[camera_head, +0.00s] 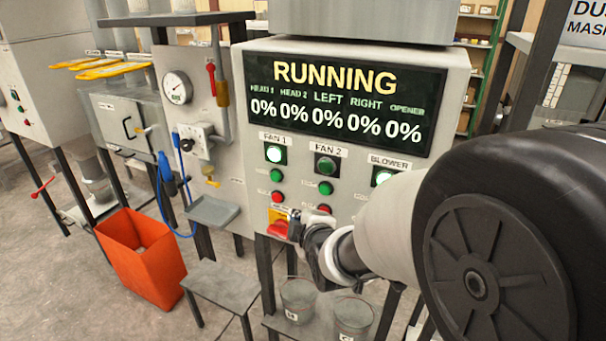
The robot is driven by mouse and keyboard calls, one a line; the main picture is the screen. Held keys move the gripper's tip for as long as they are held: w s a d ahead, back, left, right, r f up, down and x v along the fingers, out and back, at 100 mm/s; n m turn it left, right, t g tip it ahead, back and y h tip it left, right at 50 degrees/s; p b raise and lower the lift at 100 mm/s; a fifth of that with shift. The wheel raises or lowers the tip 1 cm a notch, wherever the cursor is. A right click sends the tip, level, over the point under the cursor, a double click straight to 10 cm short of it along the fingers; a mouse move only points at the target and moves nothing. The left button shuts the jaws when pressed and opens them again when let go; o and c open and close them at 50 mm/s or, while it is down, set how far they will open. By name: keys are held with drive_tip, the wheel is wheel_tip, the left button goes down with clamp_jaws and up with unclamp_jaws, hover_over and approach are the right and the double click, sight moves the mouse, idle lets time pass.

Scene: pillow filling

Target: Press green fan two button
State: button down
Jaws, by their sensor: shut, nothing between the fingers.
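The grey control panel stands in the middle of the camera_head view. Its FAN 2 label (328,150) sits above a dark green lamp (326,166), which looks unlit. Below that lamp is the green FAN 2 button (325,188), in clear view, with a red button (324,209) under it. My gripper (291,222) is in front of the lower panel, below and left of the green FAN 2 button and apart from it. It is shut and empty. It partly covers the red knob on a yellow plate (278,222). Whether it touches that knob cannot be told.
FAN 1 (275,154) and BLOWER (381,177) lamps glow at either side. The display (340,100) reads RUNNING with zero percents. My arm hides the panel's lower right. An orange bin (140,262), a small stool (222,287) and clear buckets (298,300) stand below.

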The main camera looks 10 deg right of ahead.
sight(325, 190)
drive_tip(key=w+d+p, duration=0.2)
drive_tip(key=w+d, duration=0.3)
drive_tip(key=w, duration=0.2)
drive_tip(key=shift+w+d, duration=0.1)
drive_tip(key=shift+d, duration=0.05)
idle(1.5)
drive_tip(key=shift+w+d, duration=0.15)
drive_tip(key=shift+w, duration=0.05)
drive_tip(key=shift+w+d, duration=0.3)
drive_tip(key=shift+w, duration=0.1)
idle(0.8)
drive_tip(key=shift+s+a+b, duration=0.1)
drive_tip(key=shift+b, duration=0.25)
drive_tip(key=shift+s+a+b, duration=0.45)
drive_tip(key=shift+s+b, duration=0.15)
drive_tip(key=shift+s, duration=0.05)
